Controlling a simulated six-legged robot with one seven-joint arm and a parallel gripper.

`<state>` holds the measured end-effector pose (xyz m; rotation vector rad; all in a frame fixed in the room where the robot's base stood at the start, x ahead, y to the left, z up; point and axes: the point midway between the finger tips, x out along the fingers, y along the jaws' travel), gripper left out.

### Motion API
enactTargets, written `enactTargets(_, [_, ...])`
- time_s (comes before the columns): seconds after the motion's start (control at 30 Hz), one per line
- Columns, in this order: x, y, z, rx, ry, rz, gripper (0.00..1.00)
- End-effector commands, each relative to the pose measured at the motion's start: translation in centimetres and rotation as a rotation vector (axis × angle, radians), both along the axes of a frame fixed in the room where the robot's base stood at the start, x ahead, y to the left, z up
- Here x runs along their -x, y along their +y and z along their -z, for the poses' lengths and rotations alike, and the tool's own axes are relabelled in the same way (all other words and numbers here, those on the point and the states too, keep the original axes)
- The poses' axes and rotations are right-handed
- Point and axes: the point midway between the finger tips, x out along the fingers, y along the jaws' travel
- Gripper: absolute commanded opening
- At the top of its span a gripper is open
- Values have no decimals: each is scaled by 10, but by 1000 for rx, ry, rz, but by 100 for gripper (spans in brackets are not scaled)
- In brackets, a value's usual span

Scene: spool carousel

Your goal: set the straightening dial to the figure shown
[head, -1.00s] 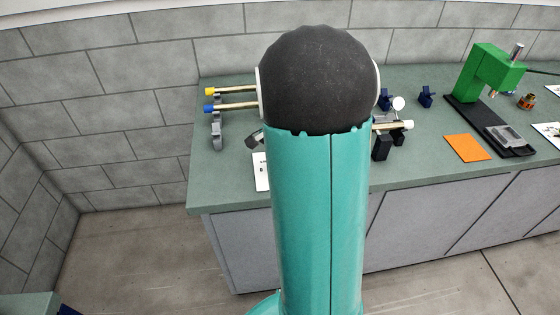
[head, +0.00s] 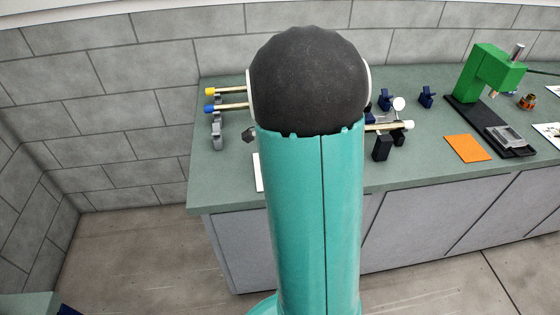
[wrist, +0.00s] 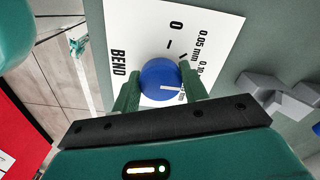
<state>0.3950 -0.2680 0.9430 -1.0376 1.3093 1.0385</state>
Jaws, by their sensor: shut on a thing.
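In the wrist view the blue round dial (wrist: 154,72) sits on a white card (wrist: 205,25) printed BEND, 0, 0.05 mm and a partly covered 0.10. A white pointer line on the dial points to the right, toward the right finger; the figure there is hidden. My gripper (wrist: 160,84) is shut on the dial, one green finger on each side. In the head view my arm hides the dial and gripper; only a sliver of the white card (head: 258,173) shows. A small round white gauge face (head: 399,103) stands right of my arm; its reading is too small to tell.
Rods with yellow (head: 210,91) and blue (head: 209,108) ends lie on grey supports at the bench's left. A green press (head: 490,70), an orange sheet (head: 467,148) and dark blocks (head: 382,147) stand to the right. In the wrist view a grey angular part (wrist: 265,88) is near the right finger.

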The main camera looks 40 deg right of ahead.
Motion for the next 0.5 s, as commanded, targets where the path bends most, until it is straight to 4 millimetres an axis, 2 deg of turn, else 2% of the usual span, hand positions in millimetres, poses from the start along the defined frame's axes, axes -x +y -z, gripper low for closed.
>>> enactTargets(0.03, [-1,-1,-2,3,-4,0,21])
enactTargets(0.07, [-1,-1,-2,4,-4,0,48])
enactTargets(0.13, [-1,-1,-2,3,-4,0,61])
enactTargets(0.17, [-1,-1,-1,3,-3,0,65])
enactTargets(0.5, [-1,-1,-4,2,-3,-1,65])
